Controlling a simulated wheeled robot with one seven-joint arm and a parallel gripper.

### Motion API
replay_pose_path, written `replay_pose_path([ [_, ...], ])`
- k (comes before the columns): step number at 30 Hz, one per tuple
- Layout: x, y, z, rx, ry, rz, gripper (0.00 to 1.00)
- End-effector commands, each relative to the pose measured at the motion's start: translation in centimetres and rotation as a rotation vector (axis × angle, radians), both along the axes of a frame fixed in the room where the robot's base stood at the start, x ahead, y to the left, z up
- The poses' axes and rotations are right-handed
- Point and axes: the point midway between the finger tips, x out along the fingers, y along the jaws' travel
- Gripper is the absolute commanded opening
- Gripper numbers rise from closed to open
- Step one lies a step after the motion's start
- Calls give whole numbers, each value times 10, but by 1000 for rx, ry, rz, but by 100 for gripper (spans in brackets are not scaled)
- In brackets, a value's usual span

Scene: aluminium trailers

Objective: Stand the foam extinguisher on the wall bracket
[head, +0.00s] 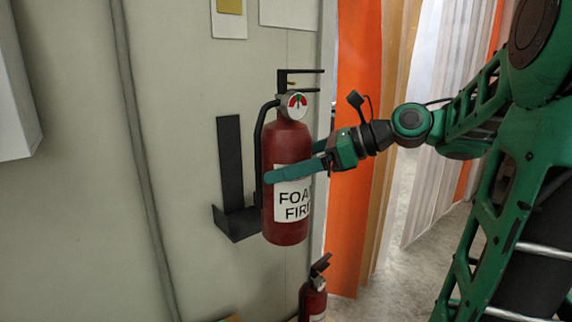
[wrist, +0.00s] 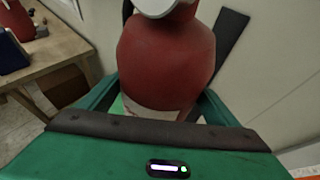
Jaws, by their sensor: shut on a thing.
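The foam extinguisher (head: 287,145) is red, with a white label, a round gauge and a black handle and hose. It is upright and off the floor. My gripper (head: 294,168) is shut around its body from the right; the far finger is mostly hidden behind it. The black wall bracket (head: 231,160) has a tall back strip and a small shelf (head: 236,224). The extinguisher is right of the strip and overlaps the shelf's right end; I cannot tell whether they touch. The wrist view shows the extinguisher (wrist: 165,55) between the fingers, and the bracket strip (wrist: 229,38) behind it.
A second red extinguisher (head: 314,302) stands lower, below the held one. A wooden table (wrist: 50,60) with a red object (wrist: 14,18) and a dark box (wrist: 12,56) shows in the wrist view. Orange strips (head: 352,200) hang right of the wall. A pale box (head: 14,95) juts out left.

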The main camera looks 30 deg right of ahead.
Motion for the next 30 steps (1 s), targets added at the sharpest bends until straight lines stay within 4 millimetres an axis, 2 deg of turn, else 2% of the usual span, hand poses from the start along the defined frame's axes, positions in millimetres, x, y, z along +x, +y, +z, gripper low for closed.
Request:
replay_pose_path([
  [30,47,13,-34,2,-9,5,21],
])
